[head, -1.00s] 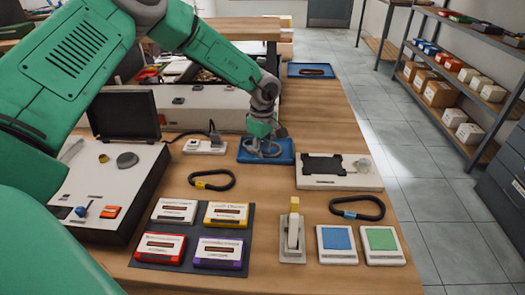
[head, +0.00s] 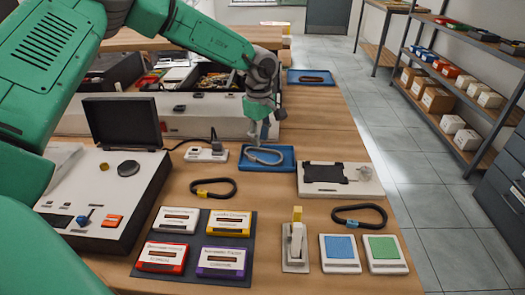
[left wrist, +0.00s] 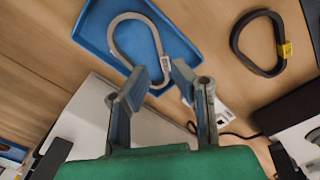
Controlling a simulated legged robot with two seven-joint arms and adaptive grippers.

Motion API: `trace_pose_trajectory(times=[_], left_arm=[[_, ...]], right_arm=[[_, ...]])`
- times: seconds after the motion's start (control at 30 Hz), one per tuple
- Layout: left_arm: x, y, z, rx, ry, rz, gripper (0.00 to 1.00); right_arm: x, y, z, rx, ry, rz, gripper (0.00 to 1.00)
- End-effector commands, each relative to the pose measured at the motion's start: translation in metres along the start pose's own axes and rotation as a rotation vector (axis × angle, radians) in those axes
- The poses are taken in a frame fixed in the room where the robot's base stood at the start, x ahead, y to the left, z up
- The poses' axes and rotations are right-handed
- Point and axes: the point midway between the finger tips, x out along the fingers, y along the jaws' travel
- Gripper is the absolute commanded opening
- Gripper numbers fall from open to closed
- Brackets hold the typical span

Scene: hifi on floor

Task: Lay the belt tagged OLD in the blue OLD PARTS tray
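A light grey belt loop (head: 263,156) lies in the near blue tray (head: 285,166). In the left wrist view the same belt (left wrist: 117,40) lies inside the tray (left wrist: 88,38) and carries a small white tag, whose lettering I cannot read. My left gripper (head: 265,136) is just above the belt and tray. In the left wrist view its two fingers (left wrist: 166,78) are apart with nothing clamped between them, the tips close to the tagged side of the belt. My right gripper is not in view.
A black belt with a yellow tag (head: 213,188) and another black belt (head: 359,215) lie on the bench. A second blue tray (head: 311,77) at the back holds a dark loop. A white plate (head: 340,179), cassettes (head: 228,223) and a white-and-black machine (head: 110,185) surround the near tray.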

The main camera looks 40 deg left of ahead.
Motion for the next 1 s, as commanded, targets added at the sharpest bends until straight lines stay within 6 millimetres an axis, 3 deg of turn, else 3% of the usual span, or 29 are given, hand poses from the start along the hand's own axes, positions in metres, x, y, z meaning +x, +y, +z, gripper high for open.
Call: trace_pose_trajectory(times=[0.1, 0.3, 1.0], left_arm=[[-0.022, 0.0, 0.0, -0.002, -0.001, 0.001, 0.2], [-0.041, 0.0, 0.003, -0.002, 0.003, -0.001, 0.2], [-0.042, 0.0, 0.001, -0.002, 0.002, -0.002, 0.2]], right_arm=[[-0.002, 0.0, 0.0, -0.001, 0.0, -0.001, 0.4], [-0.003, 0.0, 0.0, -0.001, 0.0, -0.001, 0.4], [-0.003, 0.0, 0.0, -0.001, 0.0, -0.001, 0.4]])
